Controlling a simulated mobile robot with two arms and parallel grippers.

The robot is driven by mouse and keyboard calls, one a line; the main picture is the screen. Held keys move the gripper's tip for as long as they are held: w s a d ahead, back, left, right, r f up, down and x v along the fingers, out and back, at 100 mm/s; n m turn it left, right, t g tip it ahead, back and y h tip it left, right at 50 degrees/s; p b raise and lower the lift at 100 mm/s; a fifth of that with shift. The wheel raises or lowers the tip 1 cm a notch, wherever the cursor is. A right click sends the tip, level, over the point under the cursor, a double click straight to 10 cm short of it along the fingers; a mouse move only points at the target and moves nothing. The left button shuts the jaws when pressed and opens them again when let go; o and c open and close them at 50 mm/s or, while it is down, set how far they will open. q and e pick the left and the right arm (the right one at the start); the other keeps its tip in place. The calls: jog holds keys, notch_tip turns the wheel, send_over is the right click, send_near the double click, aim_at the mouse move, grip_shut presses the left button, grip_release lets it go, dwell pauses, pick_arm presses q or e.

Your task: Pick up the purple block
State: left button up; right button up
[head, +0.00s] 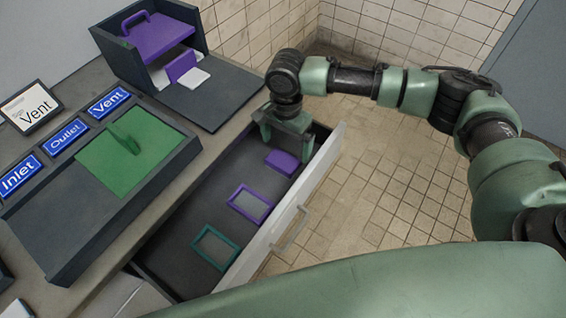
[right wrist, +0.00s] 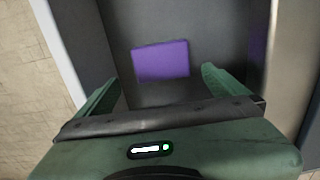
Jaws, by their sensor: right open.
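The purple block (head: 283,162) lies on the dark floor of the open drawer, near the drawer's far end. In the right wrist view the purple block (right wrist: 161,61) shows beyond the fingertips, roughly midway between them. My right gripper (head: 285,142) is over the far end of the drawer, just behind the block, with its fingers pointing down. It also shows in the right wrist view (right wrist: 162,90), where its two green fingers are spread with nothing between them. My left gripper is not in view.
The open drawer (head: 291,215) also holds a purple frame (head: 249,202) and a teal frame (head: 215,247). On the counter stand a dark box (head: 150,45) with a purple handled piece and a tray with a green panel (head: 130,160). Tiled floor (head: 375,180) lies to the right.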

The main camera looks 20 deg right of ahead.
aim_at(283, 160)
jog(key=f, duration=0.6)
jog(key=shift+a+f, duration=0.15)
jog(key=shift+a, duration=0.2)
jog(key=shift+c, duration=0.3)
jog(key=c, duration=1.3)
notch_tip(283, 160, up, 20)
jog(key=shift+r, duration=0.1)
